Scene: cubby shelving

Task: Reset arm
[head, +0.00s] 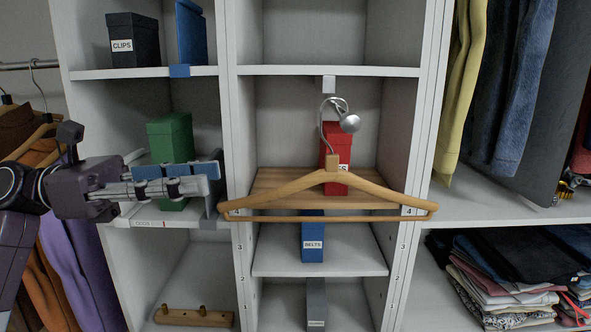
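My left gripper (210,188) reaches in from the left, in front of the left cubby column at the height of the green box's shelf. Its grey fingers point right and are seen side-on. Blue pieces (177,170) show along the upper finger; I cannot tell whether they belong to it or lie behind it. The gap between the fingertips is not clear. A green box (169,137) stands behind the gripper, partly hidden by it. My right gripper is not in view.
A wooden hanger (285,189) hangs from a metal hook (349,123) before the middle cubbies. A red box (339,145), a blue belts box (312,244) and a clips box (133,45) stand on shelves. Clothes hang at both sides; folded clothes (515,275) lie lower right.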

